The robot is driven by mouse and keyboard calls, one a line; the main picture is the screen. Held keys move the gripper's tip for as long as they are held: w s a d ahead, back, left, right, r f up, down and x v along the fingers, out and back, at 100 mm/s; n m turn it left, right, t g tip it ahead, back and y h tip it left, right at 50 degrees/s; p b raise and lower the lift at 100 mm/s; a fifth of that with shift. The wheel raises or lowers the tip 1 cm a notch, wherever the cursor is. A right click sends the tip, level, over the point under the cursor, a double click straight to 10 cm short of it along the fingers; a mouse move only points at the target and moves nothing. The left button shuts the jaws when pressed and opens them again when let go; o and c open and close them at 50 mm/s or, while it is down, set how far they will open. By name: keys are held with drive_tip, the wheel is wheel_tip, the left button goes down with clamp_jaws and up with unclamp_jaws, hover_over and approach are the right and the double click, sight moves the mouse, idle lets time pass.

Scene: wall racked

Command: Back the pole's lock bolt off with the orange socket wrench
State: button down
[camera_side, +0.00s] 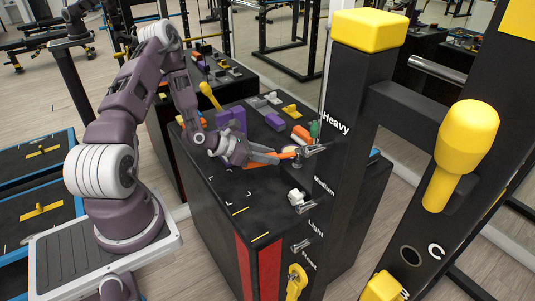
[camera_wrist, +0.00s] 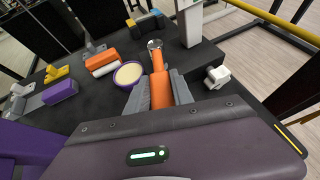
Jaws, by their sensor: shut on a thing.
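My gripper (camera_wrist: 159,95) is shut on the orange handle of the socket wrench (camera_wrist: 160,90). The wrench points away from my gripper, with its silver socket head (camera_wrist: 155,46) at the far end. In the side view my gripper (camera_side: 252,156) holds the wrench (camera_side: 284,155) roughly level above the black bench top, its head near the black pole (camera_side: 345,120). A silver bolt-like piece (camera_side: 315,148) sticks out below the "Heavy" label, close to the wrench head. I cannot tell which piece is the lock bolt, or whether the socket is seated on anything.
In the wrist view a cream disc (camera_wrist: 128,73), an orange and white block (camera_wrist: 102,61) and a purple block (camera_wrist: 60,92) lie left of the wrench. A yellow knob (camera_side: 466,138) stands right.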

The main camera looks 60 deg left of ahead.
drive_tip(key=shift+s+d+n+y, duration=0.1)
drive_tip(key=shift+d+n+y, duration=0.1)
drive_tip(key=shift+n+y, duration=0.1)
drive_tip(key=shift+r, duration=0.1)
drive_tip(key=shift+r, duration=3.35)
drive_tip(key=w+a+m+g+h, duration=0.4)
drive_tip(key=a+m+g+h, duration=0.1)
drive_tip(key=m, duration=0.4)
drive_tip(key=a+h, duration=0.1)
drive_tip(key=h, duration=0.1)
drive_tip(key=shift+w+h, duration=0.3)
